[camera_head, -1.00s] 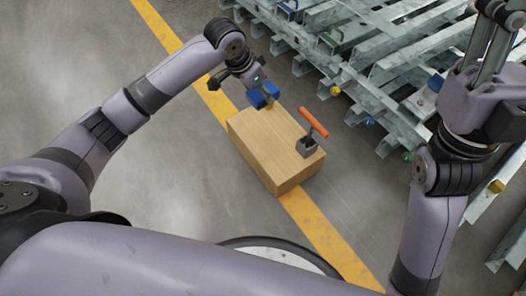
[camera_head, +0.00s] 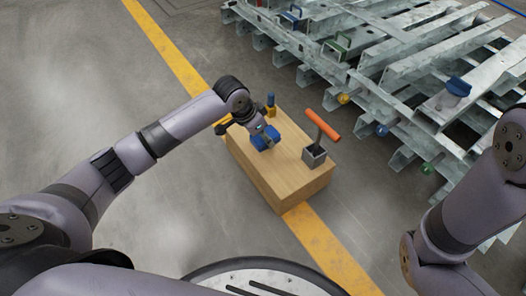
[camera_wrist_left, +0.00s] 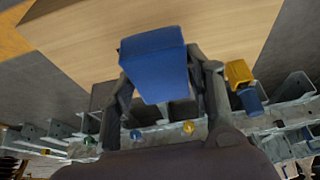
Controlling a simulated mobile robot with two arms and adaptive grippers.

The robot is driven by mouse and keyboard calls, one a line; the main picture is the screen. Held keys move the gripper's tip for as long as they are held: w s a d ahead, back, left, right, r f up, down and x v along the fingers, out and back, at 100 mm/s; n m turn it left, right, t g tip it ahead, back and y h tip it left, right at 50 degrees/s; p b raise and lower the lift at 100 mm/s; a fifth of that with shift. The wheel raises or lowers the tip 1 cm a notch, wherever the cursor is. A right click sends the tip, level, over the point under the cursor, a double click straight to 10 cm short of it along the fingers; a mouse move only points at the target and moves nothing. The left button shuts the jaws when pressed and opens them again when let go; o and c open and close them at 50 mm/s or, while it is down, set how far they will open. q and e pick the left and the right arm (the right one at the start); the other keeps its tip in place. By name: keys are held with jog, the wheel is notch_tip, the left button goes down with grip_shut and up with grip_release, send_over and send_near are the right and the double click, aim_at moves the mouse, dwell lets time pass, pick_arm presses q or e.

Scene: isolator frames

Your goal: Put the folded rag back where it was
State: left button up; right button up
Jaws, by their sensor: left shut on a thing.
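The folded rag is a blue block-like bundle (camera_head: 265,138), also large in the left wrist view (camera_wrist_left: 157,62). My left gripper (camera_head: 258,130) is shut on it, with a finger on each side in the wrist view (camera_wrist_left: 165,100). The rag is over the top of the wooden box (camera_head: 290,178), left of the orange-handled tool. I cannot tell whether it touches the box top. My right arm comes in at the right edge, but its gripper is out of the picture.
An orange-handled tool (camera_head: 323,125) stands in a grey holder (camera_head: 314,156) on the box. A blue and yellow item (camera_head: 271,103) stands at the box's far edge. Stacked metal frames (camera_head: 400,75) lie beyond. The grey floor left of the yellow line is clear.

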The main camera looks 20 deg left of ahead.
aim_at(263, 153)
pick_arm(q)
notch_tip(263, 153, down, 5)
jog(key=b, duration=0.3)
jog(key=shift+r, duration=0.1)
jog(key=o, duration=1)
jog(key=shift+o, duration=0.2)
